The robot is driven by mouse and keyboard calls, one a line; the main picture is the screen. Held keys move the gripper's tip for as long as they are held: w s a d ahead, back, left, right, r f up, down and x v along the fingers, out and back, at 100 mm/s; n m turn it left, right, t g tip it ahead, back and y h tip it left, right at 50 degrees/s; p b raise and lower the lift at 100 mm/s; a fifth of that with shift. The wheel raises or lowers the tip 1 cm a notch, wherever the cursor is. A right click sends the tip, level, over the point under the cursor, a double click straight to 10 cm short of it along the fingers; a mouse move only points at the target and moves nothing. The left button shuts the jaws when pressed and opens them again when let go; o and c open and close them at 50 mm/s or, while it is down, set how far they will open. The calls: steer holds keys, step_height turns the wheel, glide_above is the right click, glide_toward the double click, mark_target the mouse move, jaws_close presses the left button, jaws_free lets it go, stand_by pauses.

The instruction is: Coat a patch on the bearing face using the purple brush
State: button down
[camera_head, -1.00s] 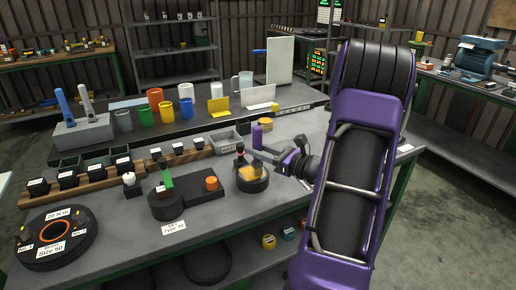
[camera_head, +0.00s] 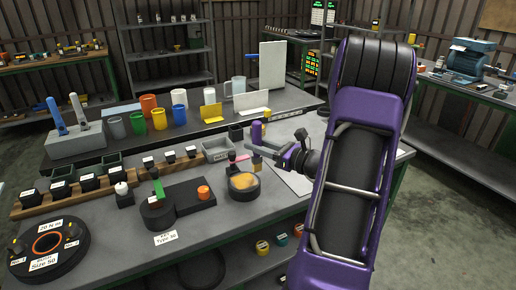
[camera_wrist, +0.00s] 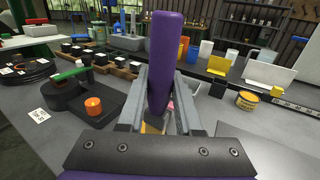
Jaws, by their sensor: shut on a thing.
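My gripper (camera_head: 258,147) is shut on the purple brush (camera_head: 257,132), whose upright handle stands between the fingers in the wrist view (camera_wrist: 164,60). A tan piece below the fingers looks like its bristle end, but this is small. A black disc with an orange ring, labelled Size 50 (camera_head: 48,243), lies at the front left. I cannot tell which part is the bearing face.
A black block with an orange knob (camera_head: 203,192) and a green-topped cylinder (camera_head: 157,205) stand left of the dish. A wooden rack of dark blocks (camera_head: 90,183) and a grey tray (camera_head: 217,149) lie behind. Cups and yellow and white holders line the back bench.

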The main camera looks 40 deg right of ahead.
mark_target(257, 156)
steer(key=shift+r+p, duration=1.4)
steer(key=shift+r, duration=0.8)
